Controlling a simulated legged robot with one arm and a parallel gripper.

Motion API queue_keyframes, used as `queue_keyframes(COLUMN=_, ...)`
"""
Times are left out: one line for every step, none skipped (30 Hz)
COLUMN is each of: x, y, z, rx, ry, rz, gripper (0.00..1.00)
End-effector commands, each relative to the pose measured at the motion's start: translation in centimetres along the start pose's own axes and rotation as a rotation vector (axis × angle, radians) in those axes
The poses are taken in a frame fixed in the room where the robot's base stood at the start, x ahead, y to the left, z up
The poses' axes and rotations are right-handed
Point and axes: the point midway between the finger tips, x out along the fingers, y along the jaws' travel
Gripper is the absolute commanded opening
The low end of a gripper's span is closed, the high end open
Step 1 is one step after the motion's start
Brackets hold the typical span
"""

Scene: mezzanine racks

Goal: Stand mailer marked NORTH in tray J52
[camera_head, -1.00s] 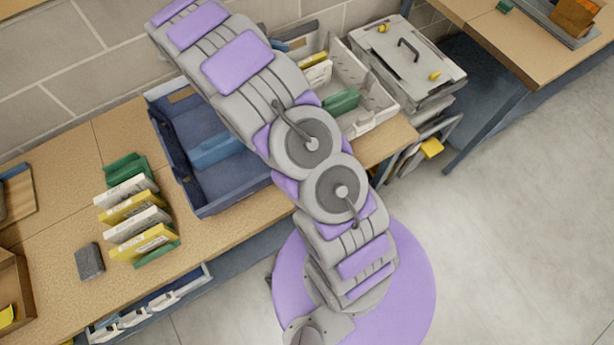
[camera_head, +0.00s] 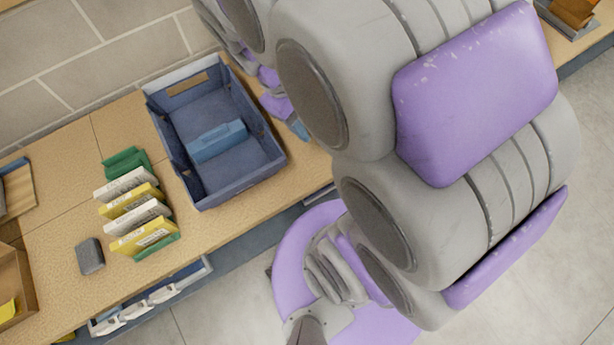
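Several white and yellow mailers (camera_head: 133,205) stand in a row, leaning, between green end pieces (camera_head: 127,163) on the wooden bench at the left. Their print is too small to read, so I cannot tell which says NORTH. A dark blue tray (camera_head: 241,184) stands to their right with a lighter blue block (camera_head: 217,142) across its inside. I see no readable J52 mark; a tan label (camera_head: 187,84) is on its back wall. My arm covers the middle and right, and my gripper's fingers cannot be made out. A small blue piece beside my arm is unclear.
A dark grey block (camera_head: 90,256) lies in front of the mailers. A wooden box (camera_head: 16,285) with something yellow inside is at the far left. White items sit on a lower shelf (camera_head: 150,300). A brick wall runs behind the bench. Bare bench lies between mailers and tray.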

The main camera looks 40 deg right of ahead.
Motion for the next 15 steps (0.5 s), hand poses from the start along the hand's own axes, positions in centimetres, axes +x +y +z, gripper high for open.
queue_keyframes(x=-0.1, y=-1.3, z=1.3, rx=0.032, ry=0.023, rz=-0.032, gripper=0.53)
queue_keyframes(x=0.0, y=-2.1, z=1.9, rx=0.052, ry=0.034, rz=-0.054, gripper=0.53)
queue_keyframes(x=0.0, y=-3.1, z=2.7, rx=0.079, ry=0.051, rz=-0.082, gripper=0.53)
queue_keyframes(x=0.0, y=-3.9, z=3.3, rx=0.097, ry=0.063, rz=-0.102, gripper=0.53)
queue_keyframes(x=0.1, y=-4.7, z=3.9, rx=0.115, ry=0.070, rz=-0.124, gripper=0.53)
queue_keyframes(x=0.2, y=-5.7, z=4.7, rx=0.137, ry=0.082, rz=-0.150, gripper=0.53)
queue_keyframes(x=0.2, y=-6.3, z=5.1, rx=0.153, ry=0.092, rz=-0.168, gripper=0.53)
queue_keyframes(x=0.2, y=-7.0, z=5.5, rx=0.166, ry=0.099, rz=-0.185, gripper=0.53)
queue_keyframes(x=0.3, y=-7.7, z=6.0, rx=0.184, ry=0.107, rz=-0.206, gripper=0.53)
queue_keyframes(x=0.3, y=-8.2, z=6.4, rx=0.194, ry=0.113, rz=-0.220, gripper=0.53)
queue_keyframes(x=0.4, y=-8.7, z=6.7, rx=0.204, ry=0.117, rz=-0.232, gripper=0.53)
queue_keyframes(x=0.5, y=-9.2, z=7.1, rx=0.215, ry=0.119, rz=-0.245, gripper=0.53)
queue_keyframes(x=0.6, y=-9.5, z=7.3, rx=0.221, ry=0.121, rz=-0.254, gripper=0.53)
queue_keyframes(x=0.6, y=-9.8, z=7.4, rx=0.226, ry=0.124, rz=-0.261, gripper=0.53)
queue_keyframes(x=0.6, y=-10.0, z=7.5, rx=0.232, ry=0.126, rz=-0.267, gripper=0.53)
